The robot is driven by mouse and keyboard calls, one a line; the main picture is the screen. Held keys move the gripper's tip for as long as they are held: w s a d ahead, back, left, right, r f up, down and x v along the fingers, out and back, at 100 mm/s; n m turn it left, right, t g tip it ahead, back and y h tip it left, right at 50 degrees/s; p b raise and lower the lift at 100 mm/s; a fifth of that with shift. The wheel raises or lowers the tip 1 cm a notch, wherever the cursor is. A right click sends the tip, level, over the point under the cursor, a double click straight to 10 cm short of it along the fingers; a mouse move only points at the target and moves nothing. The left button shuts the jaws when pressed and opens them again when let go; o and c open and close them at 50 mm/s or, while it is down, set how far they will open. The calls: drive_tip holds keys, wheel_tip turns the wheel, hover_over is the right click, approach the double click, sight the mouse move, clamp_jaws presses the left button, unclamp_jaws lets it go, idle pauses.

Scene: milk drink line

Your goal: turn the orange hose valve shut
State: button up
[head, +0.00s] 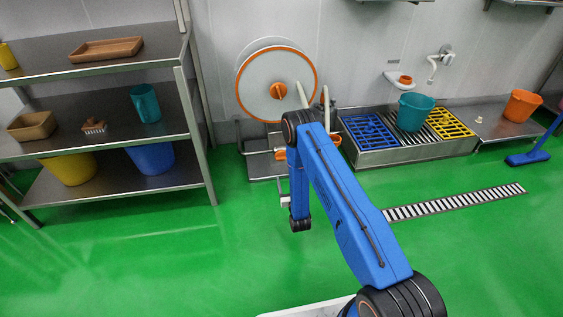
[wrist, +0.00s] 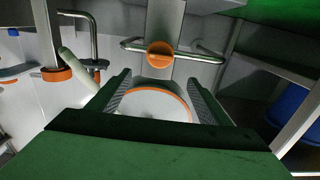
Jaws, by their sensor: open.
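A round orange knob (wrist: 160,55) sits on a grey upright plate with a bar across it, beyond my fingertips in the wrist view. An orange part also shows low under the hose reel in the head view (head: 281,155). A second orange fitting (wrist: 57,74) is on a pipe at left in the wrist view. I cannot tell for certain which one is the hose valve. The hose reel (head: 259,95) has an orange rim; its rim shows between my fingers in the wrist view. My gripper (wrist: 160,82) is open and empty, apart from the knob. In the head view its fingers are not clear.
A metal shelf (head: 198,130) with bins stands left of the reel. A low metal grate stand (head: 400,157) holds a teal bucket (head: 415,112) at right. An orange bucket (head: 522,105) and a blue broom (head: 527,158) are farther right. The green floor (head: 130,260) is mostly open.

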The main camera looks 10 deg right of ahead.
sight(282, 159)
drive_tip(key=w, duration=1.6)
drive_tip(key=shift+w, duration=0.15)
drive_tip(key=shift+c, duration=0.6)
drive_tip(key=c, duration=0.8)
